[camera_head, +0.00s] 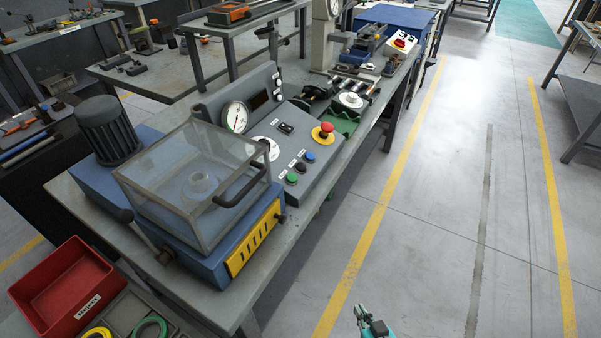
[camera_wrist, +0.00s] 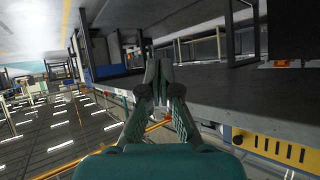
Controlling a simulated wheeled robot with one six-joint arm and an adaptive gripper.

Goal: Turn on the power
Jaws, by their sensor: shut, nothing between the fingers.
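A grey sloped control panel (camera_head: 290,145) stands on the workbench, right of a machine with a clear cover. It carries a small black switch (camera_head: 286,128), a red mushroom button (camera_head: 324,132) on a yellow base, a blue button (camera_head: 310,157), a black button (camera_head: 301,167) and a green button (camera_head: 292,178). Their labels are too small to read. My gripper (camera_head: 359,312) is at the bottom of the head view, over the floor, apart from the bench and panel. In the wrist view my gripper (camera_wrist: 162,75) is shut and empty, and the panel face is not visible.
The clear cover (camera_head: 200,185) sits on a blue base with a yellow vented plate (camera_head: 253,239), also in the wrist view (camera_wrist: 270,146). A red bin (camera_head: 62,290) is at the lower left. A green tray (camera_head: 343,124) lies beyond the panel. The floor aisle (camera_head: 440,220) is clear.

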